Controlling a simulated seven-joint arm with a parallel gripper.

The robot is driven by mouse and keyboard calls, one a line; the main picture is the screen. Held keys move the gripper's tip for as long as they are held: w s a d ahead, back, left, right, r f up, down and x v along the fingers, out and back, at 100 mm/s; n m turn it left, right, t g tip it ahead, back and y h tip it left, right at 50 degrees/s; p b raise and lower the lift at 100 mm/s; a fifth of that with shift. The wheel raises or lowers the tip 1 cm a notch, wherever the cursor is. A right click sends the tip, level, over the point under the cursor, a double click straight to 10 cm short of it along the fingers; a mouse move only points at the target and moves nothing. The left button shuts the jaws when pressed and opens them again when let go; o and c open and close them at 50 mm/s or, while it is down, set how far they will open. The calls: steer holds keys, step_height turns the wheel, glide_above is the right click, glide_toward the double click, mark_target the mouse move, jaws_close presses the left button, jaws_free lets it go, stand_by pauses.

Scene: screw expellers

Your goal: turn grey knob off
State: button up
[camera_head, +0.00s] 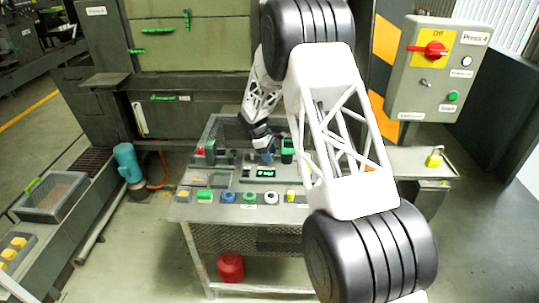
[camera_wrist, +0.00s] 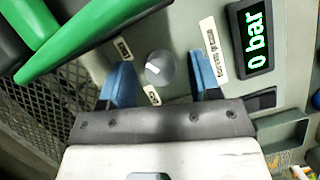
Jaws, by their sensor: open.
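The grey knob (camera_wrist: 159,68) is a round dial with a white pointer mark, set on a grey-green panel. The mark lies slantwise on the left part of the knob's face. A small label (camera_wrist: 123,49) sits to its upper left and another (camera_wrist: 152,95) just below it; I cannot read either surely. My gripper (camera_wrist: 160,61) is open, with one blue finger to the left of the knob and one to the right, gaps showing on both sides. In the head view my gripper (camera_head: 266,154) is low over the bench console, and I cannot make out the knob there.
A display (camera_wrist: 250,37) reading "0 bar" is right of the knob, beyond a long label (camera_wrist: 213,48). A green handle (camera_wrist: 90,38) crosses close to the left finger. Several coloured buttons, including a blue one (camera_head: 228,196), line the bench front. A control box (camera_head: 436,75) stands right.

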steer(key=shift+f, duration=0.1)
steer(key=c, duration=0.9)
steer(key=shift+n, duration=0.4)
steer(key=n+t, duration=0.2)
steer(key=n, duration=0.3)
steer(key=shift+s, duration=0.1)
steer(key=n+t, duration=0.1)
steer(key=n, duration=0.2)
steer(key=n+t+y, duration=0.1)
steer(key=n, duration=0.2)
steer(key=shift+s, duration=0.1)
steer(key=o, duration=0.9)
